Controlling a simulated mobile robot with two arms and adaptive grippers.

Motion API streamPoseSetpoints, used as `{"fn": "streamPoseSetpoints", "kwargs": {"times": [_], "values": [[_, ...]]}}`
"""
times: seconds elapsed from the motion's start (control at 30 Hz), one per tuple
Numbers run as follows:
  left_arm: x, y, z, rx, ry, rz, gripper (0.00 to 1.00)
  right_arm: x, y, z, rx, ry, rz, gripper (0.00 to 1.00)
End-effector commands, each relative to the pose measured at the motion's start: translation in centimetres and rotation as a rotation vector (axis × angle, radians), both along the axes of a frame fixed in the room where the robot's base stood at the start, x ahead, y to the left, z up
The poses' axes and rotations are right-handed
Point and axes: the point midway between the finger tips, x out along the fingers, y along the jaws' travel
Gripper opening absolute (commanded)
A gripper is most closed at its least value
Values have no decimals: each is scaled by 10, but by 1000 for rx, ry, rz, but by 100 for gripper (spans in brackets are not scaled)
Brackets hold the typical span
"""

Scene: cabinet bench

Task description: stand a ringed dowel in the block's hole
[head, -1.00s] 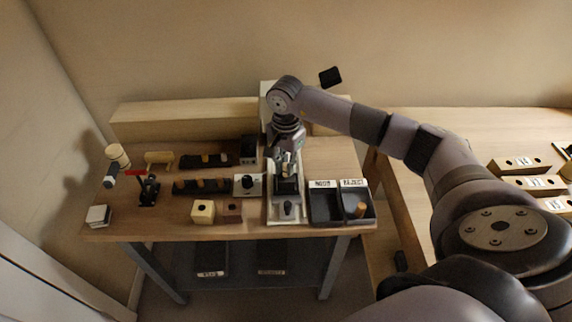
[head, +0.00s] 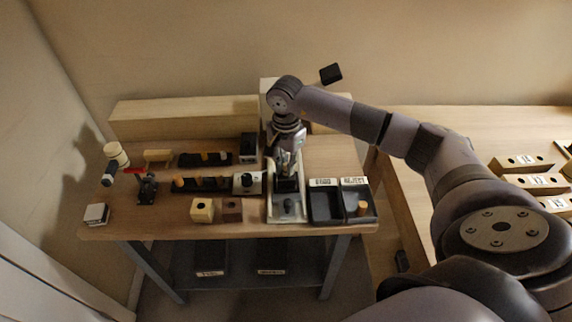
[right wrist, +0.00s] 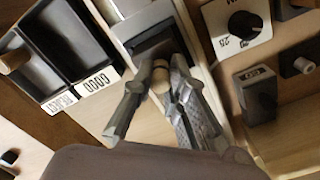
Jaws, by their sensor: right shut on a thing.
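My right gripper (head: 287,165) is over the pale fixture (head: 273,212) in the middle of the bench. In the right wrist view its two fingers (right wrist: 157,98) are shut on a wooden dowel (right wrist: 160,76) with a dark ring near its far end. The dowel's far end is at a dark recess of the fixture; I cannot tell whether it touches. A pale wooden block (head: 202,210) with a dark hole stands at the front of the bench. A brown block (head: 232,210) with a hole is beside it. My left gripper is not in view.
Two black bins (head: 325,205) are right of the fixture; the right one, labelled REJECT (head: 357,210), holds a dowel. Black racks (head: 204,184) with pegs and a dial box (head: 247,183) are to the left. A red-handled clamp (head: 146,188) stands farther left.

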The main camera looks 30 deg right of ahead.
Motion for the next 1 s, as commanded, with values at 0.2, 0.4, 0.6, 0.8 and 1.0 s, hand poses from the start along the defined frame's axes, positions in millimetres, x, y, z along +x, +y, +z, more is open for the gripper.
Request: {"fn": "streamPoseSetpoints", "kwargs": {"times": [0.2,0.4,0.6,0.8,1.0], "values": [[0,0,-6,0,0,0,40,0,0,-4,0,-1,0,4],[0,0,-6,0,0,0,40,0,0,-5,0,0,0,4],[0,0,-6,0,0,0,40,0,0,-5,0,1,0,16],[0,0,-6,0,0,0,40,0,0,-5,0,1,0,30],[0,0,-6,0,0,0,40,0,0,-4,0,0,0,37]]}}
